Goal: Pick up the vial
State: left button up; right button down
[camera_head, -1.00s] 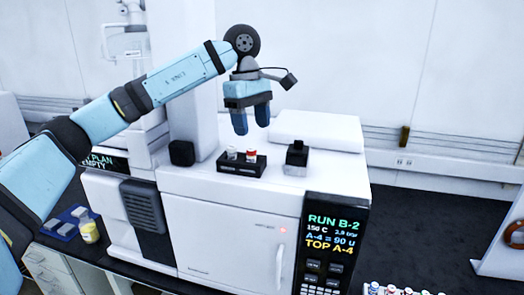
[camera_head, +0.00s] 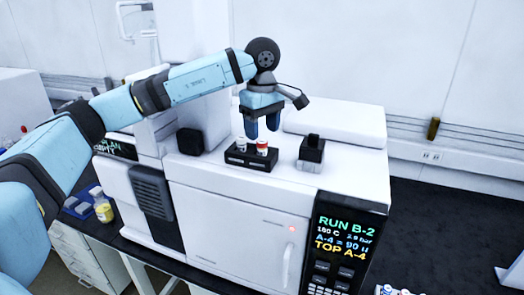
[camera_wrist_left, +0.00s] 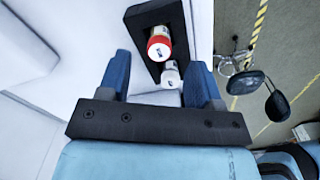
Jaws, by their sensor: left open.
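Two small vials stand in a black rack (camera_head: 236,159) on top of the white instrument. One has a white cap (camera_head: 241,144); the other has a red cap (camera_head: 262,147). My left gripper (camera_head: 262,127) is open and empty, its blue fingers pointing down just above and behind the vials. In the left wrist view the red-capped vial (camera_wrist_left: 159,43) and the white-capped vial (camera_wrist_left: 170,74) show between the fingers' lines, the white one nearer the gripper's palm. Neither vial is visibly gripped. My right gripper is not in view.
A grey-black block (camera_head: 312,150) stands right of the rack on the white instrument (camera_head: 225,217). A raised white lid (camera_head: 333,125) lies behind. A dark box (camera_head: 190,142) is to the left. The instrument's screen (camera_head: 340,236) reads RUN B-2 and TOP A-4.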

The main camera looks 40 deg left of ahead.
pick_arm(q)
notch_tip(320, 180, down, 4)
jog(key=shift+a+r+p, duration=0.1)
jog(key=shift+p, duration=0.5)
jog(key=shift+f, duration=0.35)
jog(key=shift+c, duration=0.6)
jog(key=c, duration=0.9)
jog(key=shift+o, duration=0.2)
jog(key=shift+r, duration=0.2)
notch_tip(320, 180, up, 11)
jog(key=b, duration=0.3)
notch_tip(320, 180, up, 9)
jog(key=p, duration=0.1)
send_over(262, 141)
jog(key=shift+s+f, duration=0.1)
